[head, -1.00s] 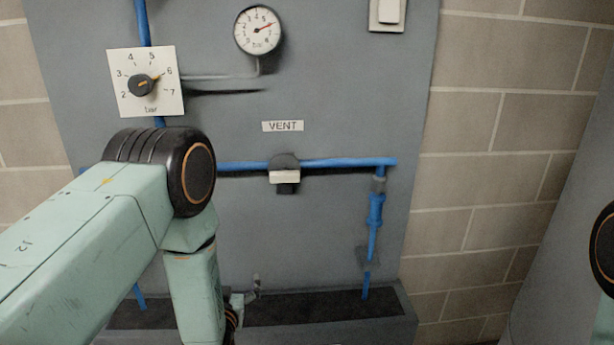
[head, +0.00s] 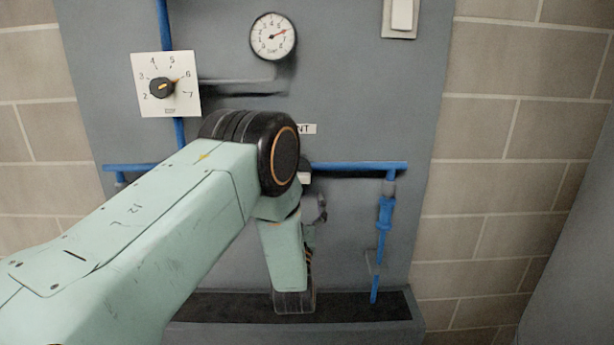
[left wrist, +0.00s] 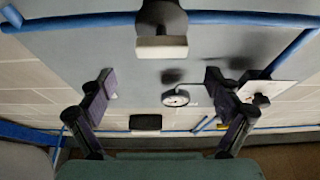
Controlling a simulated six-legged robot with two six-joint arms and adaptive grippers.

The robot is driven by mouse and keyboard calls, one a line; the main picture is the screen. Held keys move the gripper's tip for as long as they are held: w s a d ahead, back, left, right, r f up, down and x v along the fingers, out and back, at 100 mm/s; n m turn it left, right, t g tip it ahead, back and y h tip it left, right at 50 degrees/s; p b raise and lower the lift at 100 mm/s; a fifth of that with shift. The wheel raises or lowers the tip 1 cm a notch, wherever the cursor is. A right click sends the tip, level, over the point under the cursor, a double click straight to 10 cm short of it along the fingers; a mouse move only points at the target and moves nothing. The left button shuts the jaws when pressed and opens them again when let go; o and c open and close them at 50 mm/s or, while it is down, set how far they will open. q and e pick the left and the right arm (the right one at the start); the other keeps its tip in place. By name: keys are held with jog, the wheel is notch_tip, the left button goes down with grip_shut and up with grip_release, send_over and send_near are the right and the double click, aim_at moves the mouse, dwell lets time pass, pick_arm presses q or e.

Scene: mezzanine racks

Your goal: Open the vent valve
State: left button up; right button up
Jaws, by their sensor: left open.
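The vent valve sits on the horizontal blue pipe. In the head view my left arm covers most of it, and only a bit of its pale handle (head: 305,177) shows. In the left wrist view its dark body (left wrist: 160,15) and pale handle (left wrist: 161,47) are at the top centre. My left gripper (left wrist: 160,92) is open and empty, fingers spread wide, with the handle ahead of it and apart from the fingers. In the head view the gripper (head: 318,212) shows partly, just below the pipe. The VENT label (head: 308,129) is half hidden. My right gripper is out of view.
A regulator dial (head: 187,84) and a pressure gauge (head: 273,37) are on the grey panel above. A blue pipe (head: 384,225) drops at the right. A dark trough (head: 365,306) runs below. A white switch (head: 402,15) is at upper right.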

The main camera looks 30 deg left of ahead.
pick_arm(q)
jog(key=x, duration=0.7)
jog(key=shift+a+f, duration=0.15)
jog(key=shift+a, duration=0.05)
jog(key=shift+w+a, duration=0.2)
jog(key=shift+a, duration=0.1)
jog(key=shift+w+d, duration=0.15)
jog(key=shift+d, duration=0.05)
jog(key=shift+c, duration=0.2)
jog(key=shift+s+a, duration=0.1)
jog(key=shift+s, duration=0.1)
jog(key=c, duration=0.6)
jog(key=shift+w, duration=0.1)
jog(key=c, duration=0.5)
